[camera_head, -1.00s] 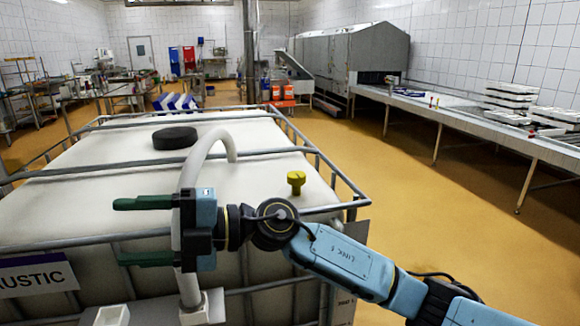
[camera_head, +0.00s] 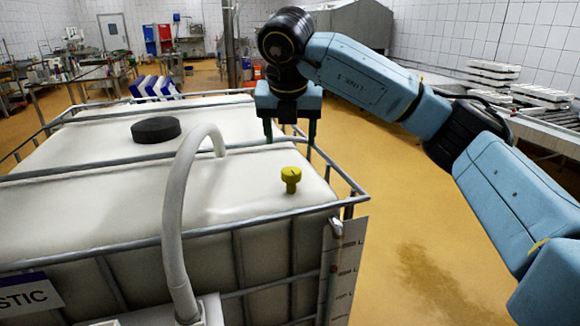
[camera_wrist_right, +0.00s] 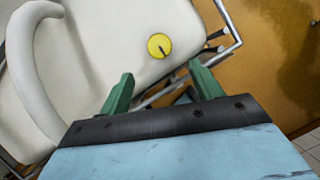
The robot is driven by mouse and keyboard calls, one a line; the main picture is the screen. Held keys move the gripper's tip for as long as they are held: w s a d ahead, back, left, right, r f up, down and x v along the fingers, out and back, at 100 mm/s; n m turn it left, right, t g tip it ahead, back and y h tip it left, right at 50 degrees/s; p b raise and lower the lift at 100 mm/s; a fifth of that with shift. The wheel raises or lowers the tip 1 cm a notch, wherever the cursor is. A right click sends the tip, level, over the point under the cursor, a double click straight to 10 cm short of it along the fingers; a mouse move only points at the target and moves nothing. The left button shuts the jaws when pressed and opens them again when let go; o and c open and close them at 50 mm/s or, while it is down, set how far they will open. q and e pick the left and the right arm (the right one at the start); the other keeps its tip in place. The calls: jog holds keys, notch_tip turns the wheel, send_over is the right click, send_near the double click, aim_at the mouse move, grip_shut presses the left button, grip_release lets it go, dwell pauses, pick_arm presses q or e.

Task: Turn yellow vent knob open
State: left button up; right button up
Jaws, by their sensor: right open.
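The yellow vent knob (camera_head: 291,178) stands on the top of the white tank (camera_head: 240,180), near its right front corner. In the right wrist view the knob (camera_wrist_right: 159,46) is a yellow disc with a dark line, beyond the fingertips and between their lines. My right gripper (camera_head: 290,140) points down above the tank's right side, behind the knob and apart from it. Its green fingers (camera_wrist_right: 160,82) are open with nothing between them. My left gripper is not in view.
A grey-white hose (camera_head: 176,205) arches over the tank's front edge, left of the knob. A black round cap (camera_head: 156,130) sits farther back on the tank. A metal cage rail (camera_head: 345,178) runs round the tank. Open yellow floor (camera_head: 415,235) lies to the right.

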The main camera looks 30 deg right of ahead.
aim_at(291, 171)
jog(key=p+x, duration=0.1)
jog(key=x, duration=1)
jog(key=shift+a, duration=0.1)
jog(key=c, duration=0.9)
jog(key=shift+c, duration=0.3)
